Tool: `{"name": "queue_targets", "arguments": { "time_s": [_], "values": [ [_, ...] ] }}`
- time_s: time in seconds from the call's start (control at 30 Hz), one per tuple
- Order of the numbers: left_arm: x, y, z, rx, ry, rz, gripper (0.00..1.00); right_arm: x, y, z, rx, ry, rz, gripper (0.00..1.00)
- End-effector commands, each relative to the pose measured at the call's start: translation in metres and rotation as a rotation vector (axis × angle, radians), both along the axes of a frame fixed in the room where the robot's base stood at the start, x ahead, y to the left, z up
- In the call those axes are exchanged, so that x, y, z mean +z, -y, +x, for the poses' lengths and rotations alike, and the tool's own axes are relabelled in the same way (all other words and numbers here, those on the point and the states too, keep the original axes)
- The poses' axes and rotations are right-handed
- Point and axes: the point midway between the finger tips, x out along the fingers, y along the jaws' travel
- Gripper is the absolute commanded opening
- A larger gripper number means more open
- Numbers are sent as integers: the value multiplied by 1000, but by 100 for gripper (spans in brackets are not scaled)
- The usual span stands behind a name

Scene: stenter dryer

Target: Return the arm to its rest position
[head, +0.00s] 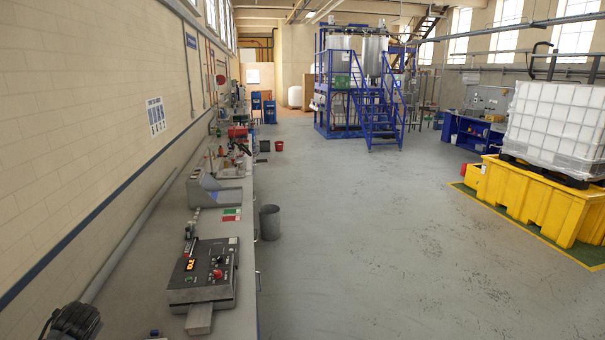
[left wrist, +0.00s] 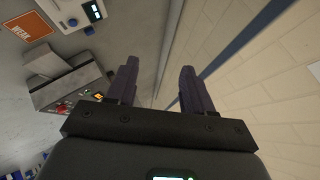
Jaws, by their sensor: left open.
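My left gripper (left wrist: 158,88) shows in the left wrist view. Its two dark fingers are apart, with nothing between them. Past the fingertips are the cream brick wall with its dark blue stripe and the edge of the bench top. The stenter dryer (head: 204,274) sits on the near end of the bench in the head view, a dark panel with a lit display and a red button. A grey sloped device with a small lit display shows left of the fingers in the left wrist view (left wrist: 65,85).
The long bench (head: 236,223) runs along the left wall (head: 80,120) and holds several devices. A grey bin (head: 270,222) stands on the floor beside it. A yellow pallet base with a white tank (head: 553,125) stands at the right. The middle floor is clear.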

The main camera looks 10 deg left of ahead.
Motion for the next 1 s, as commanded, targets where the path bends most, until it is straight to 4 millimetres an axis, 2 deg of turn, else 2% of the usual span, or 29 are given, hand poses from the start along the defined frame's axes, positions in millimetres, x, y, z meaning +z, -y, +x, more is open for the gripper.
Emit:
{"name": "queue_targets", "arguments": {
  "time_s": [0.13,0.17,0.2,0.33,0.47,0.57,0.7,0.8,0.9,1.0],
  "values": [
    [-7,-13,-42,209,-113,-55,52,0,-1,0,-2,0,3,43],
    [-16,-4,-46,208,-132,-64,52,0,-1,0,-3,0,4,43],
    [-32,15,-47,166,-140,-67,52,-1,0,0,-3,0,3,43],
    [-70,67,-57,75,-167,-90,52,1,-4,1,-7,2,13,43],
    [-110,127,-80,-21,-194,-133,52,0,-3,1,-9,0,12,43],
    [-142,182,-111,-101,-216,-187,52,0,-3,1,-8,0,12,43],
    [-173,263,-172,-201,-240,-299,52,1,-2,1,-6,2,10,43],
    [-181,311,-220,-248,-245,-387,52,1,-2,1,-4,1,7,43],
    [-178,344,-259,-272,-243,-462,52,0,0,0,-2,0,2,43],
    [-170,367,-290,-280,-238,-525,52,0,0,0,1,0,-1,43]
  ]
}}
